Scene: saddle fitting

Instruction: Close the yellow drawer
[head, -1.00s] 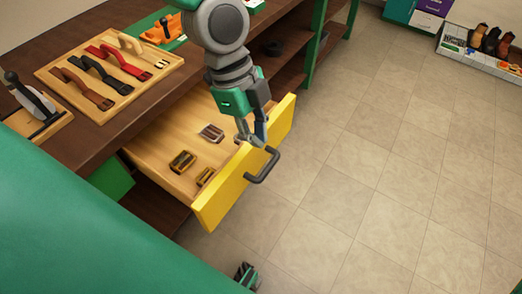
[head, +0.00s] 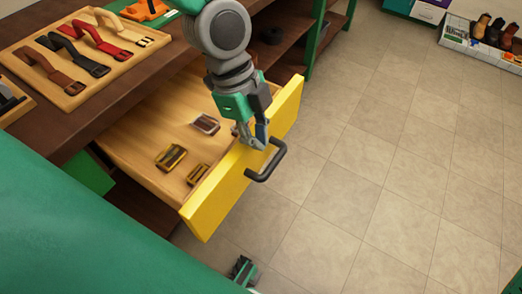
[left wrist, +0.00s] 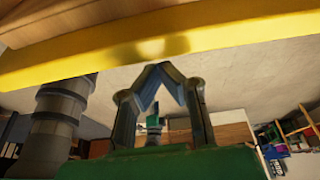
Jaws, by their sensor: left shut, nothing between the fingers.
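The yellow drawer (head: 228,190) is pulled out from under the dark brown workbench, and its black bar handle (head: 268,163) is on the front face. Several small buckles lie inside the drawer. My left gripper (head: 258,142) is shut and empty, pointing down at the top edge of the yellow front, close to the handle's upper end. I cannot tell whether it touches the front. In the left wrist view, the fingertips (left wrist: 160,70) meet just below the yellow front (left wrist: 150,52). A green and dark part (head: 243,270) at the bottom may be my right gripper; its fingers cannot be made out.
A wooden board (head: 72,98) with straps lies on the workbench (head: 120,85), beside an orange tool (head: 145,10). A green post (head: 310,45) stands beyond the drawer. A box of shoes (head: 485,40) stands far right. The tiled floor (head: 370,150) before the drawer is clear.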

